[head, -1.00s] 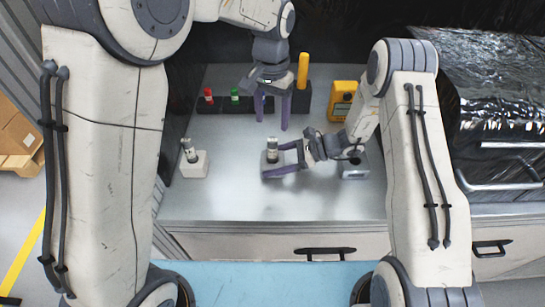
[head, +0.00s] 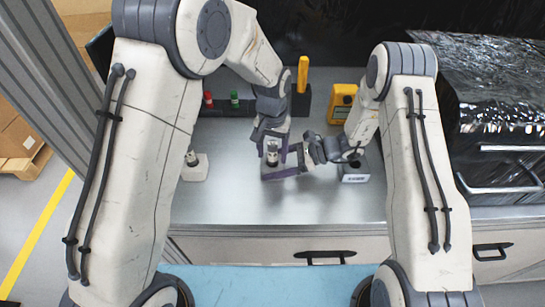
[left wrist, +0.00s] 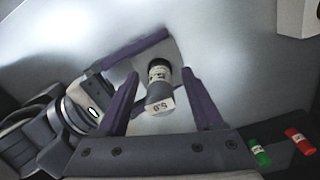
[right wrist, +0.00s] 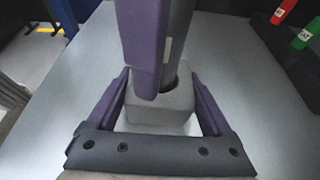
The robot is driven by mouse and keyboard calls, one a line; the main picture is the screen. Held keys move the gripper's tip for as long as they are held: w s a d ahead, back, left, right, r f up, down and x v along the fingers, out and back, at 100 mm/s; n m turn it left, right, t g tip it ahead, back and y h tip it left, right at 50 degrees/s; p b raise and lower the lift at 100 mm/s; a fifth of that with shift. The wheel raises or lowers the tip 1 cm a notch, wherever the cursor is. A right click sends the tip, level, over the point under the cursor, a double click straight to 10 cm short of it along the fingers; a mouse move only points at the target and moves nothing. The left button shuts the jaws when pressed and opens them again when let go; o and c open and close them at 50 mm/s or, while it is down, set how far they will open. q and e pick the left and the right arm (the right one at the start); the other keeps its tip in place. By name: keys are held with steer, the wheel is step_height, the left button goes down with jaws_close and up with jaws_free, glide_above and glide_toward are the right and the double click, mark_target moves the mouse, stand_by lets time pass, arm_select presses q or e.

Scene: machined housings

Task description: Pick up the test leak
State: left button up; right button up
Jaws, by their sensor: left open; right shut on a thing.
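The test leak appears to be a small grey cylinder with a pale label (left wrist: 159,93), marked 5.0 in the left wrist view. It stands in a light grey block (right wrist: 160,112) on the metal bench; it also shows in the head view (head: 272,155). My right gripper (right wrist: 158,85) is shut on that block, one finger on each side. My left gripper (left wrist: 160,74) is open, its fingers on either side of the cylinder with gaps visible. In the right wrist view, my left finger hides most of the cylinder.
A similar cylinder in a pale block (head: 196,172) stands to the left. Red (head: 208,99) and green (head: 234,98) capped items stand in a dark rack behind. A yellow meter (head: 341,101) and a small grey box (head: 355,172) are to the right. The bench front is clear.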

arm_select(q)
steer(key=shift+f, duration=0.4)
steer(key=shift+c, duration=0.3)
jaws_close()
steer(key=shift+r, duration=0.15)
step_height(320, 180, up, 10)
steer(key=shift+f, duration=0.1)
